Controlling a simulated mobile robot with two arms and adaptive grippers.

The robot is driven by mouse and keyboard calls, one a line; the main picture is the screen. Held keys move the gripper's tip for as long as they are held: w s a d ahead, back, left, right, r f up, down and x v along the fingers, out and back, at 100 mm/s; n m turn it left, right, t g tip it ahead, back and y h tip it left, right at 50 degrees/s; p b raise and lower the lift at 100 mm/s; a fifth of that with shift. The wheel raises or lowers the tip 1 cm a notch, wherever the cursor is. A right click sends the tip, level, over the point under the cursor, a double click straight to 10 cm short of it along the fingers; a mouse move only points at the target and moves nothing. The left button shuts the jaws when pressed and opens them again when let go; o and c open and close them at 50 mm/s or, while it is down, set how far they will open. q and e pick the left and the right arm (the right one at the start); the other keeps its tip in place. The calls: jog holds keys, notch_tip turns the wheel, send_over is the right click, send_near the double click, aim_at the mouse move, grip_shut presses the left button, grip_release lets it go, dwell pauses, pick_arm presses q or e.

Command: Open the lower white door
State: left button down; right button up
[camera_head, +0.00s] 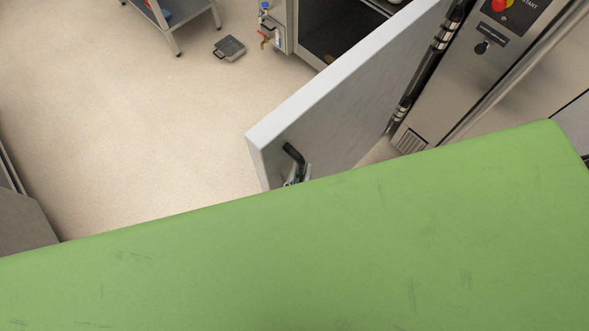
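One white door (345,110) stands swung open, its pale top edge running diagonally from the centre toward the upper right. A black handle (293,153) with grey metal parts beneath it sits near its free end. The lower part of the door and the area below the handle are hidden behind a large green surface. I cannot tell from this view whether this is the lower door.
A large green surface (330,240) fills the foreground. Behind the door is a dark open compartment (335,30). A steel control panel (490,50) with a red button stands at the right. A wheeled rack (180,20) and a small grey tray-like object (229,48) are on the otherwise clear beige floor.

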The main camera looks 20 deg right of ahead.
jog(key=shift+w+a, duration=0.15)
pick_arm(q)
jog(key=c, duration=2.1)
grip_release()
pick_arm(e)
jog(key=shift+d, duration=0.25)
jog(key=shift+d, duration=0.1)
pick_arm(q)
jog(key=v, duration=1.2)
